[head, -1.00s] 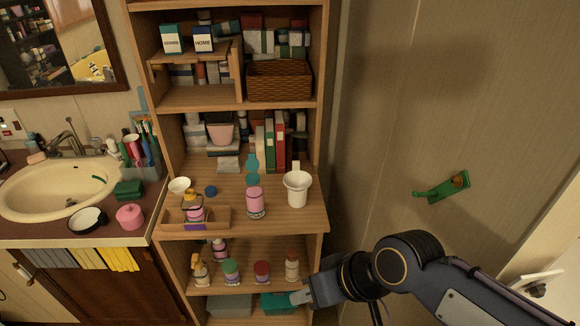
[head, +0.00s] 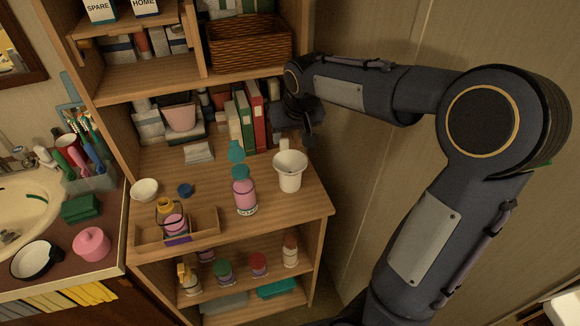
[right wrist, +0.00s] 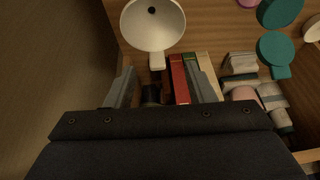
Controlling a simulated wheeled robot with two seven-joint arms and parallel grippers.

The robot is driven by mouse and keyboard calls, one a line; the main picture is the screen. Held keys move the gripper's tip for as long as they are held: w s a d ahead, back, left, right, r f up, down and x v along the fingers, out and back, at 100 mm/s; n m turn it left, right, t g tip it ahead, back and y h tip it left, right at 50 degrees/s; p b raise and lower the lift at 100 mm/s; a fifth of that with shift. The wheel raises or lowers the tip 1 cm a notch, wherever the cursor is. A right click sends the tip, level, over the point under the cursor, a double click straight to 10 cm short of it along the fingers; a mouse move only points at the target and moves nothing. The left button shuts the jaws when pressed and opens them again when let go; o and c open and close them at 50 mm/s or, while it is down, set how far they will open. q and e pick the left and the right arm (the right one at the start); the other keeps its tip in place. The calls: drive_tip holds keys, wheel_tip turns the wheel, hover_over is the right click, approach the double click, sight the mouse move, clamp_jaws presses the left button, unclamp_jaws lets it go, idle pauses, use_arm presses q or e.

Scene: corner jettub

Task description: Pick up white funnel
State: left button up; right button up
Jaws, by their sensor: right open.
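The white funnel (head: 290,172) stands wide mouth up on the shelf's wooden counter, near its right side. In the right wrist view the funnel (right wrist: 153,25) shows from above at the top, with a dark hole in its middle and a small tab on its rim. My right gripper (head: 307,138) is above and behind the funnel, close to its rim but apart from it. In the right wrist view the fingers of the gripper (right wrist: 163,86) are spread and hold nothing. My left gripper is not in view.
A pink bottle (head: 244,192) with a teal top stands left of the funnel. Upright books (head: 256,115) are behind it. A wooden tray (head: 206,222) with a bottle is farther left. The shelf's right side panel and upper shelf (head: 190,85) bound the space.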

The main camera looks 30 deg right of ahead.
sight(285, 142)
drive_tip(key=shift+w+d+f, duration=0.15)
drive_tip(key=shift+w+f, duration=0.2)
drive_tip(key=shift+w, duration=0.25)
drive_tip(key=shift+w+d+f, duration=0.1)
drive_tip(key=shift+w+f, duration=0.2)
drive_tip(key=shift+w, duration=0.25)
drive_tip(key=x, duration=0.7)
drive_tip(key=shift+w+d, duration=0.25)
drive_tip(key=shift+d, duration=0.05)
drive_tip(key=shift+r, duration=0.1)
drive_tip(key=c, duration=1.1)
drive_tip(key=shift+o, duration=0.2)
wheel_tip(285, 142, up, 10)
drive_tip(key=shift+r+p, duration=0.1)
drive_tip(key=shift+p, duration=0.25)
